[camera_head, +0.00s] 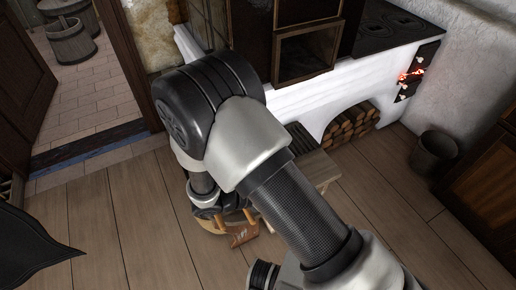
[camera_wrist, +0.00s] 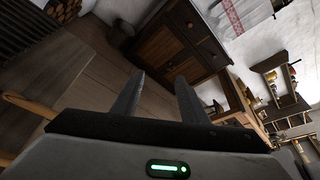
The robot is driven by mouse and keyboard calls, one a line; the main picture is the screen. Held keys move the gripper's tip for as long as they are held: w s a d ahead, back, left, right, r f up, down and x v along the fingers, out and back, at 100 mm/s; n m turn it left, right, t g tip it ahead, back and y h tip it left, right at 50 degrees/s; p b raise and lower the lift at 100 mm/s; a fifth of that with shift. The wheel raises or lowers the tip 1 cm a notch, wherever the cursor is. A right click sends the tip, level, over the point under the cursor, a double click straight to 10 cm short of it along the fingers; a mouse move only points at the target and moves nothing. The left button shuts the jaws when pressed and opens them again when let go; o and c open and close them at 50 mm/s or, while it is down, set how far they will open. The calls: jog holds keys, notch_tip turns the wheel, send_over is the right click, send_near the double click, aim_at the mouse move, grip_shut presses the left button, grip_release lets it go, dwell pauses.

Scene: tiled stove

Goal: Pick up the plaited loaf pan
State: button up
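My gripper (camera_wrist: 159,78) is open in the wrist view, its two dark fingers apart with nothing between them. In the head view my own arm covers most of the middle, and the fingers cannot be made out there. I cannot pick out the plaited loaf pan for certain in either view. It may be hidden behind my arm or out of view.
A white stove (camera_head: 360,83) stands at the back, with firewood (camera_head: 350,122) in its arch. A dark bucket (camera_head: 433,152) stands right. The plank floor (camera_head: 90,215) is open at left. A wooden cabinet (camera_wrist: 178,45) shows in the wrist view.

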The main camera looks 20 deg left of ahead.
jog(key=s+a+f+n+t+y+b, duration=0.2)
jog(key=s+f+n+t+y, duration=0.15)
jog(key=f+n, duration=0.45)
jog(key=s+a+f+n+t+y+b, duration=0.25)
jog(key=f+n+y, duration=0.3)
jog(key=f, duration=0.55)
jog(key=s+a+f+n+t+y+b, duration=0.1)
jog(key=s+f+n+t+y+b, duration=0.2)
jog(key=f+n, duration=0.55)
jog(key=shift+m+y, duration=0.3)
jog(key=shift+m, duration=0.2)
jog(key=shift+w+a+f, duration=0.15)
jog(key=shift+w+f, duration=0.05)
jog(key=shift+w, duration=2.6)
jog(key=shift+w+a+f, duration=0.2)
jog(key=shift+w+f, duration=0.05)
jog(key=shift+w, duration=2.5)
jog(key=shift+w+a+f, duration=0.15)
jog(key=shift+w+f, duration=0.05)
jog(key=shift+w, duration=2.6)
jog(key=shift+c, duration=0.5)
grip_shut()
